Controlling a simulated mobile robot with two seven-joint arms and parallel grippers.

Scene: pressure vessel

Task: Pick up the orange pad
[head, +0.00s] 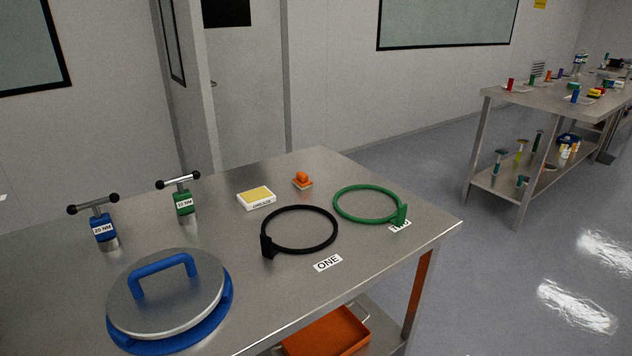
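The orange pad (302,178) is a small block with a raised orange top on a paler base. It sits on the steel table (350,285) near the back edge, right of a white box with a yellow top and behind the black and green rings. Nothing covers it. Neither of my grippers shows in the head view.
A grease box (257,199), black ring (299,250) and green ring (369,219) lie near the pad. Blue (103,229) and green (183,201) T-handled tools and a blue-handled lid (166,292) stand left. An orange tray (327,334) sits below.

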